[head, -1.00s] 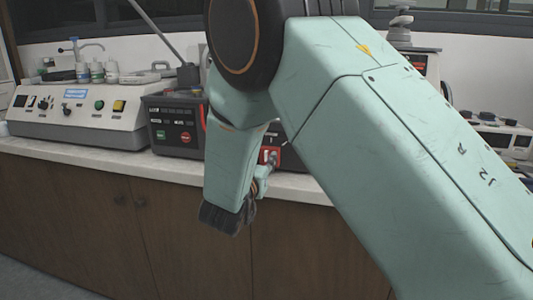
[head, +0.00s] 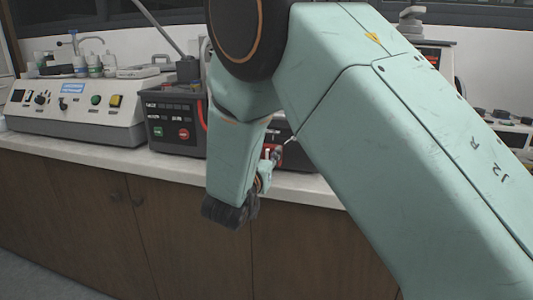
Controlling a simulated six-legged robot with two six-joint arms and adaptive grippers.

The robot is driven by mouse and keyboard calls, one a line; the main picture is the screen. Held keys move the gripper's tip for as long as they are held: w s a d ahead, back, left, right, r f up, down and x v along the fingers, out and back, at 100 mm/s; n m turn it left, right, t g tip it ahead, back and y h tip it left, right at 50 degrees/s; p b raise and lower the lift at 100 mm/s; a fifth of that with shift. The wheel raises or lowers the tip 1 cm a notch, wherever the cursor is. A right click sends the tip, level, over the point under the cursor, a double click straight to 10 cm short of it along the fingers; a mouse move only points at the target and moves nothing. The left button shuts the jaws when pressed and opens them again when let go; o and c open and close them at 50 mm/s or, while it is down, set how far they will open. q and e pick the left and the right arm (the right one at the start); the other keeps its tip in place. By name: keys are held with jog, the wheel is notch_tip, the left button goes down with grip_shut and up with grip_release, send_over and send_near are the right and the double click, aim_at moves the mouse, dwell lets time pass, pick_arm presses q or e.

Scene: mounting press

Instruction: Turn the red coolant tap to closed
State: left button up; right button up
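My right arm crosses the view from the right and covers much of the counter's middle. A small red part with a grey lever-like piece (head: 273,153) shows just behind the forearm, on the equipment at the counter. It may be the coolant tap, but most of it is hidden and its setting cannot be read. My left gripper is not in view.
A pale control unit (head: 75,113) with knobs and bottles on top stands on the left of the counter (head: 315,188). A dark unit (head: 175,123) with green and red buttons is beside it. Brown cabinet doors (head: 90,205) are below. More equipment stands at the right.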

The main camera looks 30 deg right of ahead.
grip_shut()
dwell(0.4)
jog(key=shift+w+r+n+p, duration=0.1)
jog(key=shift+n+p, duration=0.3)
jog(key=shift+p, duration=0.3)
jog(key=n+p, duration=0.1)
jog(key=p, duration=0.1)
jog(key=n+p, duration=0.1)
jog(key=p, duration=0.1)
jog(key=n+p, duration=0.2)
jog(key=shift+w+a, duration=0.35)
jog(key=shift+w+a+f+n+p, duration=0.15)
jog(key=shift+w+f+n+p, duration=0.05)
jog(key=shift+n+p, duration=0.75)
jog(key=shift+w+a+f+n+p, duration=0.1)
jog(key=shift+w+f+n+p, duration=0.1)
jog(key=shift+n+p, duration=0.75)
jog(key=shift+n, duration=0.3)
grip_release()
jog(key=shift+s+f, duration=0.1)
